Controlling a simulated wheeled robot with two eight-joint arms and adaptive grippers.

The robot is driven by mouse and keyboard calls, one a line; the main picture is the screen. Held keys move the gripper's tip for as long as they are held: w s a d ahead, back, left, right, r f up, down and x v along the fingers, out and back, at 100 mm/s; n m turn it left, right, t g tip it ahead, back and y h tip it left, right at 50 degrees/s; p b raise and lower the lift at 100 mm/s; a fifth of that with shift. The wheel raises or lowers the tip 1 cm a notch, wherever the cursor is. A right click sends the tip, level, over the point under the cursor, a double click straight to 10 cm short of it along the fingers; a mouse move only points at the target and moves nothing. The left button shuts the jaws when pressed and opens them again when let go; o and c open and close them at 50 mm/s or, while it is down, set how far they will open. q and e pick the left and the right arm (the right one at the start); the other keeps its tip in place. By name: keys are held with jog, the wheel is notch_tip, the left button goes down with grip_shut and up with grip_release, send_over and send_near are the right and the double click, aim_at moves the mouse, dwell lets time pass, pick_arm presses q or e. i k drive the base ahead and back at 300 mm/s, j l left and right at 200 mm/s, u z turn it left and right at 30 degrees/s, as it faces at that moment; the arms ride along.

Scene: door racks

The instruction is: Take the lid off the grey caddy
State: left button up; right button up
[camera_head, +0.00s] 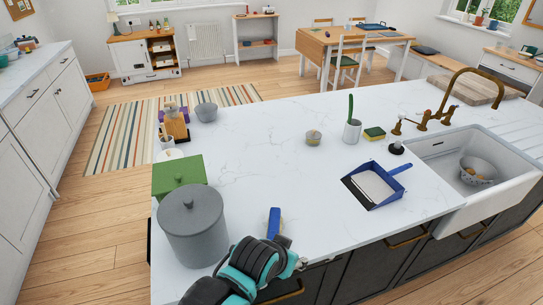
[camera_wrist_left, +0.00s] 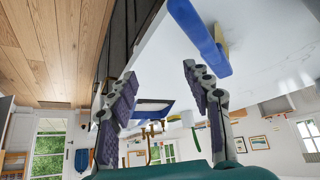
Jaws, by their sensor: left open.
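The grey caddy (camera_head: 196,240) stands upright at the near left corner of the white worktop. Its round grey lid (camera_head: 190,212), with a small knob on top, sits on it. My left arm comes in from the bottom edge of the head view, to the right of the caddy. My left gripper (camera_wrist_left: 160,72) is open and empty in the left wrist view, with its two fingers well apart. In the head view the gripper is mostly hidden by the wrist. The caddy is not seen in the wrist view. My right gripper is not in view.
A blue-handled brush (camera_head: 274,222) lies near my left wrist and also shows in the wrist view (camera_wrist_left: 198,35). A blue dustpan (camera_head: 376,187) lies farther right, before the sink (camera_head: 500,195). The worktop's middle is clear.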

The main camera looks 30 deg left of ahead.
aim_at(189, 210)
jog(key=u, duration=1.85)
